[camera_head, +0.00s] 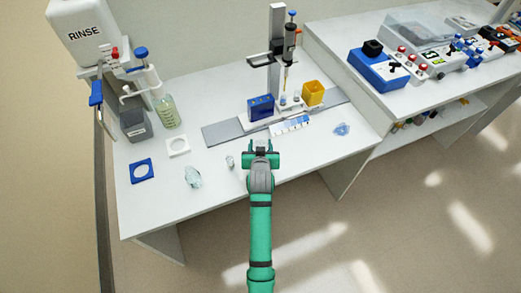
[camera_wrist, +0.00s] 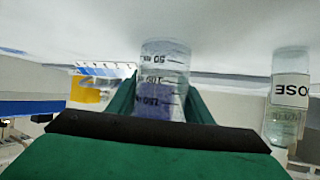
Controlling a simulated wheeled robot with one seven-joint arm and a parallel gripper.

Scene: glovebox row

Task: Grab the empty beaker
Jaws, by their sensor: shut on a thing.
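A clear beaker (camera_wrist: 163,65) with dark graduation marks shows in the wrist view, upside down in that picture. It stands between the green fingers of my gripper (camera_wrist: 158,100), which is shut on it. A bluish patch shows through its glass, and I see no clear liquid level. In the head view my gripper (camera_head: 261,155) is over the front part of the white bench and hides most of the beaker. In the wrist view a clear vessel with a label reading DOSE (camera_wrist: 290,98) stands apart at the right.
On the bench (camera_head: 215,195), a small glass (camera_head: 229,162) and a larger clear glass piece (camera_head: 193,177) lie left of my gripper. A blue holder (camera_head: 142,171) and white holder (camera_head: 178,147) are further left. A dosing stand (camera_head: 277,60), blue box (camera_head: 260,107) and yellow box (camera_head: 313,93) are behind.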

